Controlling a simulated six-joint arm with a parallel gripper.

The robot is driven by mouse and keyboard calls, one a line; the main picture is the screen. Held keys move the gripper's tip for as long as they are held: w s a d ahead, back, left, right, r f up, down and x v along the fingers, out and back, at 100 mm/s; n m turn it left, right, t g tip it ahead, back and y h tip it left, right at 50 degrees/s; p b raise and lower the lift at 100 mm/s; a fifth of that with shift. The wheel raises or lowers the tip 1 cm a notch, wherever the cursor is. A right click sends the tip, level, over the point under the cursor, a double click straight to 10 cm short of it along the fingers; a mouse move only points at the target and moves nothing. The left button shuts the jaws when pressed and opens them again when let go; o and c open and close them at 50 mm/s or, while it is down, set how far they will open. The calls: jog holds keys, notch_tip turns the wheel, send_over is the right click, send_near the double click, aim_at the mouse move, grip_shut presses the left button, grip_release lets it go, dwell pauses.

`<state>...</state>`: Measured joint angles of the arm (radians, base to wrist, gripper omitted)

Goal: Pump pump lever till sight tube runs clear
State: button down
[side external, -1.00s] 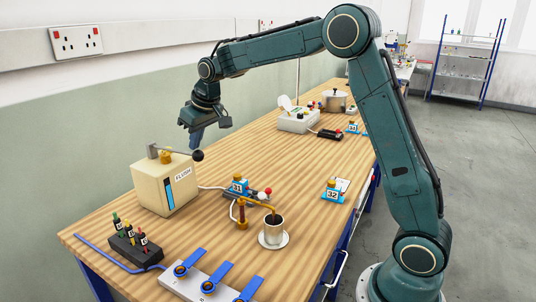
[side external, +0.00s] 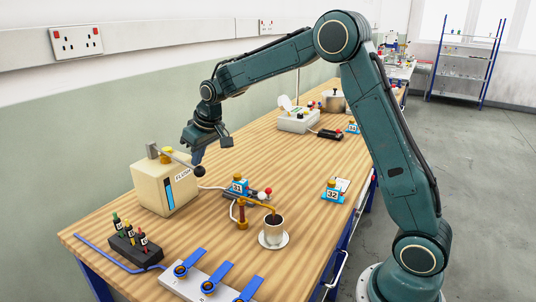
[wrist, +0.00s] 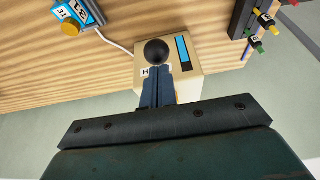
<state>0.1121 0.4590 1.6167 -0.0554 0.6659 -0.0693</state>
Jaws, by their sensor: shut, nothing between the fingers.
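The cream pump box (side external: 150,192) labelled FLUSH stands at the left of the bench. A lever runs from its top to a black ball knob (side external: 198,171), which hangs low past the box's right edge. The sight tube (side external: 170,188) on the box's front looks mostly blue; in the wrist view the tube (wrist: 183,50) shows blue with a dark end. My gripper (side external: 197,159) is shut and empty, pointing down with its fingertips at the top of the knob. In the wrist view the knob (wrist: 157,52) sits right at my fingertips; contact looks likely but the exact point is hidden.
A metal cup (side external: 272,232) with dark contents stands on a saucer below a brass spout (side external: 243,213). A blue block (side external: 238,187) marked 31 and another marked 32 (side external: 334,192) lie to the right. A black rack (side external: 134,243) and blue-levered plate (side external: 205,283) are in front.

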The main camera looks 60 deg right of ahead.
jog(key=shift+f, duration=0.65)
jog(key=shift+r, duration=0.2)
notch_tip(320, 180, up, 11)
dwell(1.0)
jog(key=shift+f, duration=0.25)
dwell(0.8)
jog(key=shift+f, duration=5.45)
notch_tip(320, 180, up, 11)
